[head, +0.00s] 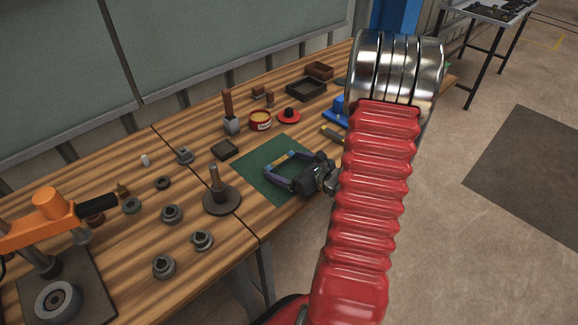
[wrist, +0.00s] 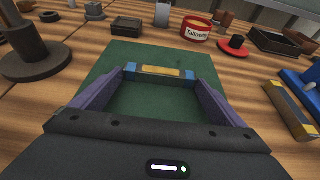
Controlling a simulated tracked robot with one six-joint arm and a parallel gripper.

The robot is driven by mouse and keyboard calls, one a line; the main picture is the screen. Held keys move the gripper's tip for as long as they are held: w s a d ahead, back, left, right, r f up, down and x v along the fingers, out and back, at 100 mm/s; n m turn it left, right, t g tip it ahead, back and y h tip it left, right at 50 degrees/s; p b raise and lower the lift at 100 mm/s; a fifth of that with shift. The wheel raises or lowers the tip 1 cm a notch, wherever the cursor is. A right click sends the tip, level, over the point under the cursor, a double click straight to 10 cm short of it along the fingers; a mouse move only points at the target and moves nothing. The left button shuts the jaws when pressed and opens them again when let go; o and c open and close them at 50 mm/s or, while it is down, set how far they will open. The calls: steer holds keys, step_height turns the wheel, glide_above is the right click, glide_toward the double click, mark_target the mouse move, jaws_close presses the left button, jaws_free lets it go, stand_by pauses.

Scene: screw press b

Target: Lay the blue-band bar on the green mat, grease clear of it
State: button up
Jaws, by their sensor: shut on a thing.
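My gripper (wrist: 160,75) is shut on a short bar (wrist: 160,72), tan in the middle with blue towards both ends, spanning its two purple fingers. In the head view, my gripper (head: 284,160) and the bar are over the green mat (head: 250,167). I cannot tell whether the bar touches the mat or is just above it. The mat (wrist: 120,57) also shows around the bar in the wrist view. The grease tin, red and yellow and labelled Tallow (wrist: 196,30), stands beyond the mat's far edge, apart from the bar; it also shows in the head view (head: 260,121).
A red dish with a black knob (head: 289,115) stands right of the tin. Another tan and dark bar (wrist: 289,107) lies right of the mat, near a blue block (wrist: 303,83). A round-based post (head: 221,198) stands to the left. The visible mat around the bar is bare.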

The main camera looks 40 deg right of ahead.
steer(key=shift+s+a+f, duration=0.1)
steer(key=shift+s+f, duration=0.05)
steer(key=shift+f, duration=0.45)
steer(key=o, duration=1.1)
steer(key=shift+a+f, duration=0.1)
steer(key=shift+a, duration=0.1)
steer(key=shift+r, duration=0.6)
steer(key=v, duration=1.2)
steer(key=shift+w+d+r, duration=0.2)
steer(key=shift+d+r, duration=0.05)
steer(key=shift+r, duration=0.1)
